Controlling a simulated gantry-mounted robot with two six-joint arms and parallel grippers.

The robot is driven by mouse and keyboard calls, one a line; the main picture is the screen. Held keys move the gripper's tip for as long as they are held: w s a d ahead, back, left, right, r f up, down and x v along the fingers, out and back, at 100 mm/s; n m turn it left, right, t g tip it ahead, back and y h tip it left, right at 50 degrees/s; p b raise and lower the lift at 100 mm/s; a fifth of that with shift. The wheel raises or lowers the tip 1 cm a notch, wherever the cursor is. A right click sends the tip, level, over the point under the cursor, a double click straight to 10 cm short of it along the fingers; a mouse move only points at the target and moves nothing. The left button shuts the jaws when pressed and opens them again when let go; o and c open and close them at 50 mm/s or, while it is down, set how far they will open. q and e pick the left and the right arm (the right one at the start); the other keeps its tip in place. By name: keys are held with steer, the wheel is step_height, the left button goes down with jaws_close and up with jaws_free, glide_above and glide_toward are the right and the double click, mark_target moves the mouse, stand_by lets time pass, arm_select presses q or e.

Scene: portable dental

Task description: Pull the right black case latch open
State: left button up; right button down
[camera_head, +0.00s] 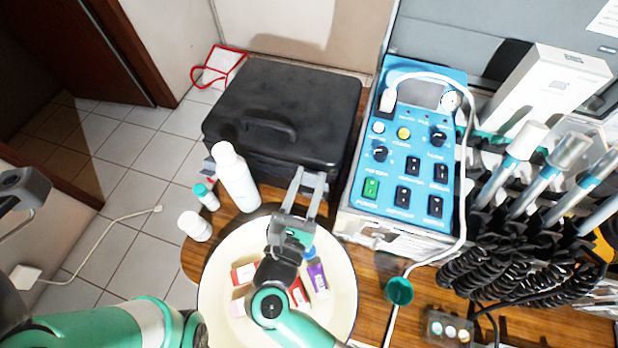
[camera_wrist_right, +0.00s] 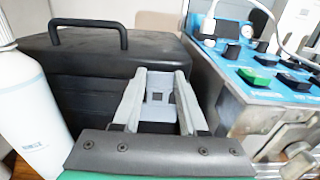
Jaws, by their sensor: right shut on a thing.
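The black case (camera_head: 290,100) stands closed at the back, with its handle on the lid; its lid and front also show in the right wrist view (camera_wrist_right: 100,65). My right gripper (camera_head: 310,178) is at the case's front right side. In the right wrist view, its two grey fingers (camera_wrist_right: 160,78) are shut on a grey latch (camera_wrist_right: 160,98) on the case front. The latch lies between the fingers and is partly hidden by them. I cannot tell how far it is tilted.
The blue control panel (camera_head: 408,150) stands close to the right of the case. A white bottle (camera_head: 235,178) and two smaller bottles stand at the left. A cream round tray (camera_head: 335,318) with small boxes lies under my right arm. Dental handpieces (camera_head: 520,165) hang at the right.

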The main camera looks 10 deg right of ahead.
steer(key=shift+s+a+f, duration=0.1)
steer(key=shift+s+f, duration=0.1)
steer(key=shift+f, duration=0.2)
steer(key=shift+s+a+f, duration=0.15)
steer(key=shift+s+f, duration=0.2)
steer(key=shift+f, duration=0.2)
steer(key=shift+s+f, duration=0.1)
stand_by(1.0)
steer(key=shift+s+a+f+b, duration=0.15)
steer(key=shift+s+f+b, duration=0.1)
steer(key=shift+f+b, duration=0.15)
steer(key=shift+s+a+f+b, duration=0.15)
steer(key=shift+s+f+b, duration=0.15)
steer(key=shift+f, duration=0.2)
stand_by(0.7)
